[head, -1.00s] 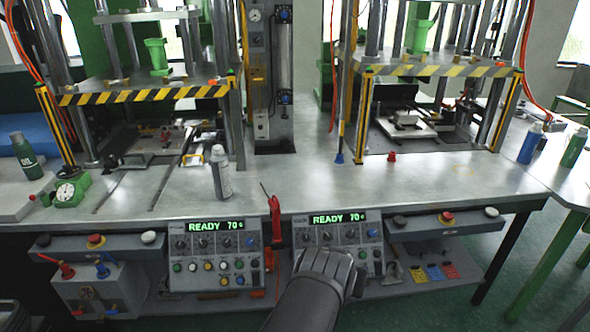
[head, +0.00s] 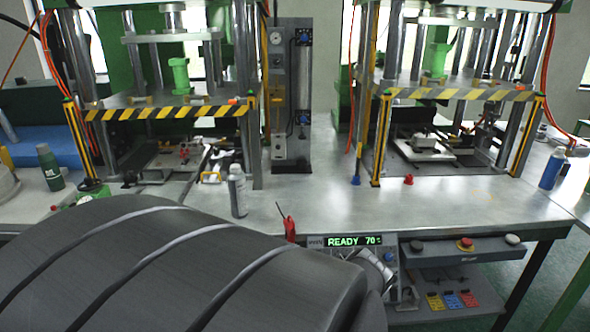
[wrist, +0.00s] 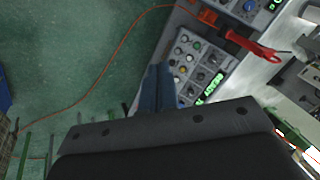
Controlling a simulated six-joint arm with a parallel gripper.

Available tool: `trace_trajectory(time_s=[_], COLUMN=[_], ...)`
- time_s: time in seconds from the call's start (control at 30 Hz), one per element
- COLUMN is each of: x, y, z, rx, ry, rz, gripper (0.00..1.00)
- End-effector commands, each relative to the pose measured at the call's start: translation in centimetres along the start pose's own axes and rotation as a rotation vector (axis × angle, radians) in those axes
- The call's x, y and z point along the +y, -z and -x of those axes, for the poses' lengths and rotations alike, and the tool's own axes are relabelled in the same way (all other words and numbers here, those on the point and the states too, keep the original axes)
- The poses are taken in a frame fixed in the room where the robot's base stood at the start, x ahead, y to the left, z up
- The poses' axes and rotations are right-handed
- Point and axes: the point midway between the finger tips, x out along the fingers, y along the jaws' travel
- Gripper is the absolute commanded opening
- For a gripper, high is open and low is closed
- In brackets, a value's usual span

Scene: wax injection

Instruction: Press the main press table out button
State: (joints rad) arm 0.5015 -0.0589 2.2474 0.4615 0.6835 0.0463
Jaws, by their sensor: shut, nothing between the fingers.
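The right control panel (head: 390,255) shows a green READY 70 display (head: 352,240) in the head view. My arm and gripper cover most of its buttons. My gripper (head: 372,268) is in front of that panel, partly hidden by my forearm. In the wrist view its shut fingers (wrist: 157,88) hold nothing and point at the edge of the button panel (wrist: 190,60). Round knobs and small buttons show just past the fingertips. Their labels are too small to read, and I cannot tell whether a fingertip touches a button. The left panel is hidden behind my arm in the head view.
A red-handled tool (head: 290,228) hangs beside the right panel. A spray can (head: 237,192) stands on the steel table (head: 320,200). Two presses with striped bars (head: 170,112) stand behind. A red-button box (head: 465,245) is right of the panel. An orange cable (wrist: 110,60) crosses the floor.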

Motion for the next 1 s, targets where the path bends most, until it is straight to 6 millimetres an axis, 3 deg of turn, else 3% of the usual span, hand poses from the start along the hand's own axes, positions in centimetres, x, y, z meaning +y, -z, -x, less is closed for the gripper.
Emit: trace_trajectory(time_s=[0.53, 1.0], x=[-3.0, -5.0], y=[-0.2, 2.6], z=[-7.6, -13.8], rx=[-0.449, -0.763], ry=[0.166, 0.36], rz=[-0.58, -1.078], gripper=[0.0, 0.0])
